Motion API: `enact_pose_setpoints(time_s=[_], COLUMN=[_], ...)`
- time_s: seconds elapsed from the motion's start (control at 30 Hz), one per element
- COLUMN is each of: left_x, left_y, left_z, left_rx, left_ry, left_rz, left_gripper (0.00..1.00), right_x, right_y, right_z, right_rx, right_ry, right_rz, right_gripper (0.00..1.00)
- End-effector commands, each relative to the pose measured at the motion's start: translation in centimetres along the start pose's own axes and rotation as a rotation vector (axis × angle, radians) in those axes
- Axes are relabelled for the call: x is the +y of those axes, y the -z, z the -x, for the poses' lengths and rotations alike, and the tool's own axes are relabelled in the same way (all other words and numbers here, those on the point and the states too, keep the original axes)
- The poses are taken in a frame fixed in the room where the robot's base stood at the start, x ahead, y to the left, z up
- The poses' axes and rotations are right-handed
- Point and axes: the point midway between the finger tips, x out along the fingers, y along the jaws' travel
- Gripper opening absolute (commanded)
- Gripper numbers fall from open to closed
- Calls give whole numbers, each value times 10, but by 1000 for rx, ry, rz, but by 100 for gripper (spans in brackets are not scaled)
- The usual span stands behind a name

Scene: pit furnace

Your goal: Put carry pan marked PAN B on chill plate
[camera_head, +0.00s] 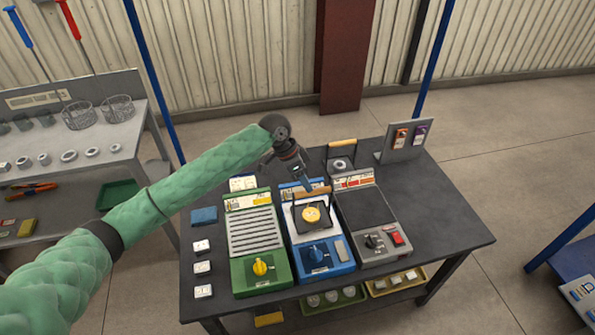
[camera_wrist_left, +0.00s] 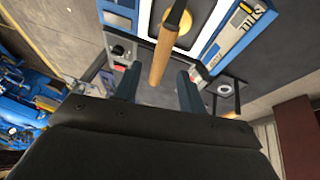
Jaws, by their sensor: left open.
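The blue chill plate unit (camera_head: 320,262) stands in the middle of the dark table, and part of the letters "ILL" shows on its blue edge (camera_wrist_left: 232,32) in the left wrist view. A dark carry pan (camera_head: 328,222) with a yellow round piece (camera_head: 311,214) rests on it. Its wooden handle (camera_head: 312,193) is at the back and also shows in the left wrist view (camera_wrist_left: 166,55). My left gripper (camera_head: 304,183) is open at this handle, its fingers (camera_wrist_left: 157,90) on either side of the handle's end. No pan label is legible. My right gripper is out of view.
Another pan with a wooden handle (camera_head: 342,142) and a grey ring (camera_head: 340,164) stands at the back of the table. A green ribbed unit (camera_head: 255,238) and a grey unit with a dark top (camera_head: 368,210) flank the blue one.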

Motion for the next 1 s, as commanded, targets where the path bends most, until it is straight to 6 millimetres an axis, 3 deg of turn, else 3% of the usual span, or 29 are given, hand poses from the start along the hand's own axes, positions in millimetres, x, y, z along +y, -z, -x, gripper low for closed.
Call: enact_pose_setpoints(time_s=[0.2, 0.4, 1.0], left_x=[-1, 0, 2], left_y=[0, 0, 0], left_z=[35, 52, 54], left_rx=[1, 0, 1], left_ry=[2, 0, -1], left_rz=[-2, 0, 0], left_gripper=[41, 41, 41], right_x=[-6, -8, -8], right_y=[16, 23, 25], right_z=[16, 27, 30], right_rx=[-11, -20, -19], right_ry=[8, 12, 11], right_rz=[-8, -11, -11], right_gripper=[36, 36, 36])
